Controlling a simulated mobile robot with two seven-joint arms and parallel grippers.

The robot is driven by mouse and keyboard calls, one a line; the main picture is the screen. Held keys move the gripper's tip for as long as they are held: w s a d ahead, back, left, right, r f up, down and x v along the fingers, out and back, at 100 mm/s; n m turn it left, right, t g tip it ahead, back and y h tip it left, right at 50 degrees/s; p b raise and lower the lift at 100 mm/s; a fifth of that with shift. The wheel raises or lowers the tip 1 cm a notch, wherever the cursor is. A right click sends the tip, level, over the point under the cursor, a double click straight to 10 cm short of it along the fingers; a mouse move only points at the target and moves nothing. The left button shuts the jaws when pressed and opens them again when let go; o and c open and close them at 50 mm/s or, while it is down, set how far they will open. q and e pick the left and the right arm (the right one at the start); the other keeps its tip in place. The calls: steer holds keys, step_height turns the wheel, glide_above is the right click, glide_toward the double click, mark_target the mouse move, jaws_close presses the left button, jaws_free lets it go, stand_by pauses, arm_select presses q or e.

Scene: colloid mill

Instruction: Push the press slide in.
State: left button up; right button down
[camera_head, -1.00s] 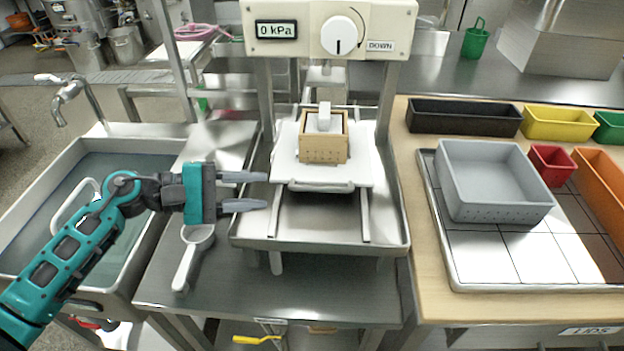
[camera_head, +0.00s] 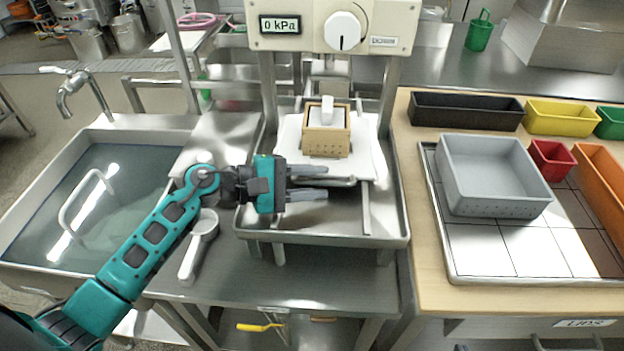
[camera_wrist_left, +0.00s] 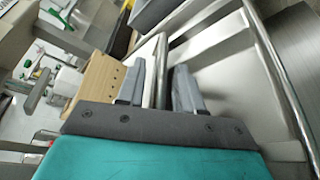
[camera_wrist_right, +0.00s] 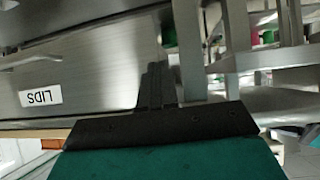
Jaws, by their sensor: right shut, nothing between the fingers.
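The press slide (camera_head: 366,160) is a white board on rails in the metal press tray, with a bar along its front edge. It carries a wooden box (camera_head: 326,142) with a white block (camera_head: 327,112) in its top. My left gripper (camera_head: 327,182) is open, its fingers pointing right at the slide's front edge. In the left wrist view a metal bar runs between or behind the open fingers (camera_wrist_left: 160,80); I cannot tell whether they touch it. The wooden box (camera_wrist_left: 97,82) shows left of them. My right gripper (camera_wrist_right: 155,88) is shut and empty, beside a drawer front marked LIDS.
The press head (camera_head: 385,22) reads 0 kPa above the slide. A grey bin (camera_head: 495,202) stands on a tiled tray on the right table, with several coloured bins behind.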

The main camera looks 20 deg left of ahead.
mark_target(315, 145)
arm_select(q)
jaws_close()
arm_select(e)
steer(key=shift+f, duration=0.15)
